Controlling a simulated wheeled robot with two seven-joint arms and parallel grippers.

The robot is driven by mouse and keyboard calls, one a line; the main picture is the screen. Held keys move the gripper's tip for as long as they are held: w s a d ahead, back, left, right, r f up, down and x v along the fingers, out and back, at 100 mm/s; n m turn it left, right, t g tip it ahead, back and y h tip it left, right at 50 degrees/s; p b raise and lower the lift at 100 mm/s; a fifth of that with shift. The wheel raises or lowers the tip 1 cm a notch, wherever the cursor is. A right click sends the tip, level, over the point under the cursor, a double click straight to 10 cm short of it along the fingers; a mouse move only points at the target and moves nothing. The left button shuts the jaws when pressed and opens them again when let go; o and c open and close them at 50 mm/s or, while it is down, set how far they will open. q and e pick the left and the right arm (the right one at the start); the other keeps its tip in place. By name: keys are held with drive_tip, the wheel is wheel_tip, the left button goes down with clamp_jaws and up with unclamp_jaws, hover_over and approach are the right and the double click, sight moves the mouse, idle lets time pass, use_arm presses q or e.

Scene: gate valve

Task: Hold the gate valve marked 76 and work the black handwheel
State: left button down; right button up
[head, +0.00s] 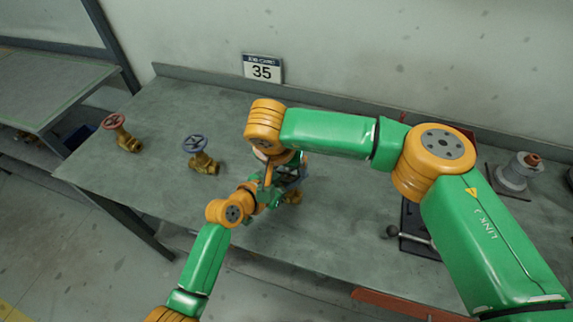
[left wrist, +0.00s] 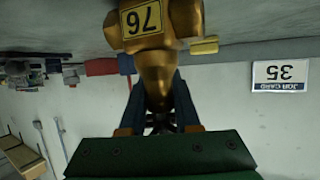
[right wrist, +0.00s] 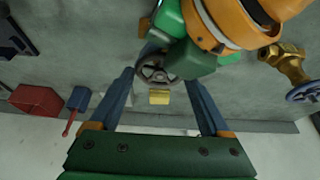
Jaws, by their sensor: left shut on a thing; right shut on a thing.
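The gate valve (left wrist: 158,72) is brass and shows a yellow plate marked 76 in the left wrist view, upside down there. In the head view only a brass end of it (head: 292,197) shows under my arms. My left gripper (left wrist: 158,88) has its blue fingers on both sides of the brass neck and is shut on it. The black handwheel (right wrist: 157,69) shows dark grey in the right wrist view. My right gripper (right wrist: 160,78) has a finger at each side of the wheel's rim and is shut on it. My left gripper's green and orange links cover part of the valve there.
A valve with a blue handwheel (head: 196,146) and one with a red handwheel (head: 114,123) stand left on the grey bench (head: 330,225). A card marked 35 (head: 262,69) is at the wall. A black tool with a lever (head: 418,238) and a grey flanged piece (head: 514,174) are right.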

drive_tip(key=o, duration=1.2)
drive_tip(key=shift+r, duration=0.1)
drive_tip(key=v, duration=1.1)
drive_tip(key=shift+s+r, duration=0.2)
drive_tip(key=shift+r, duration=0.15)
use_arm(q)
drive_tip(key=c, duration=0.5)
unclamp_jaws()
drive_tip(key=shift+c, duration=0.2)
drive_tip(key=shift+a, duration=0.1)
